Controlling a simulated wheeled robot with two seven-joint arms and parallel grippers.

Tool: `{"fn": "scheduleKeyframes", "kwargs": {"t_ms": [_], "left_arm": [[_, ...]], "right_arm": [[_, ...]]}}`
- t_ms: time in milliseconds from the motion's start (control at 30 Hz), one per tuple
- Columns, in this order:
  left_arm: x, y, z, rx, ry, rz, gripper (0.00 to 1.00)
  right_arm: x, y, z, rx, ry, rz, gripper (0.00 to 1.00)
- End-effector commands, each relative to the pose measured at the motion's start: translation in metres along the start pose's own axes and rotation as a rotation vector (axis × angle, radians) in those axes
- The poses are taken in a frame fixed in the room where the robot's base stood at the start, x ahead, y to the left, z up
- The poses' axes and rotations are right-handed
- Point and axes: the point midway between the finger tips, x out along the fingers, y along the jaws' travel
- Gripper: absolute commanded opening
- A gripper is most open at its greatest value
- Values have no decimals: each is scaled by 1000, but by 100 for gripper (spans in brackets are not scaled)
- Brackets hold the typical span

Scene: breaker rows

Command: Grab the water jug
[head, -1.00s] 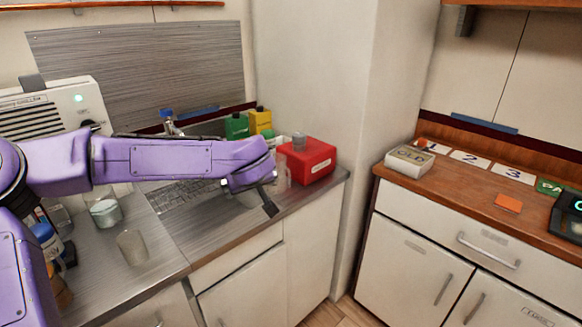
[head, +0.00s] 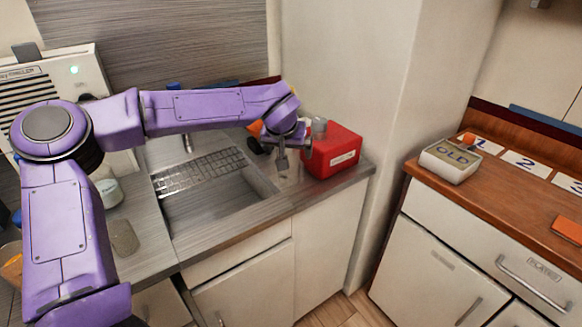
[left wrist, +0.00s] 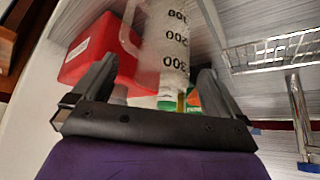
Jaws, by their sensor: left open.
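The water jug (left wrist: 166,45) is a clear graduated vessel with black numbers in the left wrist view, with a pale handle at its left side. In the head view the jug (head: 291,172) stands at the right end of the steel counter, partly hidden by my gripper. My left gripper (head: 272,154) is open and points down at the jug. In the left wrist view its two fingers lie to either side of the jug, and I cannot tell whether they touch it. My right gripper is not in view.
A red box (head: 333,152) stands close to the right of the jug. The sink (head: 215,200) with its rack (head: 200,172) lies to the left. A wooden counter (head: 490,195) with a box marked OLD (head: 450,160) is at the right.

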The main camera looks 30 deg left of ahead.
Motion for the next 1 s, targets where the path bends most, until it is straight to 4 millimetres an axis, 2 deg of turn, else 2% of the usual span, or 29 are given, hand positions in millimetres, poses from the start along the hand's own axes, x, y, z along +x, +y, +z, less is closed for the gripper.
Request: {"fn": "scheduleKeyframes", "kwargs": {"t_ms": [133,400,433,567,600,867,1000], "left_arm": [[25,-4,1,-2,-2,-2,100],[30,-4,0,-3,1,-1,100],[30,-4,0,-4,1,-1,94],[30,-4,0,-4,1,-2,51],[30,-5,0,-4,1,-2,46],[29,-5,0,-4,1,-2,45],[20,-4,-6,-4,3,-1,45]], "right_arm": [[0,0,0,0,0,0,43],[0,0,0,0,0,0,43],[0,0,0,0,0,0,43],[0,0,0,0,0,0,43],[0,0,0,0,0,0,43],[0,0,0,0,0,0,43],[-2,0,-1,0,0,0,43]]}}
